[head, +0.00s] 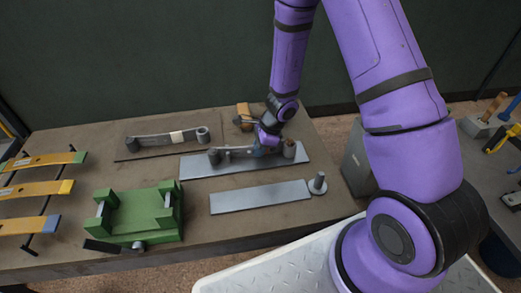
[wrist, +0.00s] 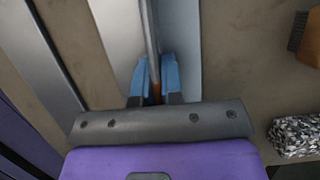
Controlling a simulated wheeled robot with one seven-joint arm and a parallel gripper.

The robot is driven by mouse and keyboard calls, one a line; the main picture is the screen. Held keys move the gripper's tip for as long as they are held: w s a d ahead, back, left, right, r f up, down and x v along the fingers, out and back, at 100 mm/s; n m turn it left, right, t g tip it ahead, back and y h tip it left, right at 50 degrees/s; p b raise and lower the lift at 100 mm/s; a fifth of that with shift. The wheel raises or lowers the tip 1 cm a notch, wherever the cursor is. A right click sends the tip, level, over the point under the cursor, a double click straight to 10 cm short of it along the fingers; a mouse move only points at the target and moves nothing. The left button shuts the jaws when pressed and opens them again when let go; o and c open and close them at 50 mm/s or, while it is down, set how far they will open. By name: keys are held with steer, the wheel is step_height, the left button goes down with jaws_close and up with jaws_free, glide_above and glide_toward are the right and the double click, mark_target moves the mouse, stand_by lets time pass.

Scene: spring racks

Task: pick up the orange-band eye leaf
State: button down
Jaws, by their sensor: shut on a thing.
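The eye leaf (head: 240,152) is a dark grey strip with a rolled eye at each end. It stands on edge over a pale grey plate (head: 190,170) in the head view. My gripper (head: 266,143) is at the leaf, nearer its right eye (head: 290,148). In the wrist view, my gripper's blue fingers (wrist: 155,80) are shut on the thin leaf (wrist: 149,30), one on each side. A patch of orange band (wrist: 156,91) shows between them. The fingers hide most of the band. I cannot tell whether the leaf touches the plate.
Another eye leaf with a cream band (head: 176,137) lies behind, left. A green fixture (head: 140,214) stands front left, beside several colour-ended leaves (head: 40,188) on a rack. A bare grey plate (head: 260,197) with an upright pin (head: 318,184) lies in front. A brush (wrist: 302,40) and speckled cloth (wrist: 298,135) lie right in the wrist view.

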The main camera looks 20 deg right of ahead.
steer(key=shift+r, duration=0.1)
step_height(320, 180, up, 18)
stand_by(2.3)
stand_by(0.3)
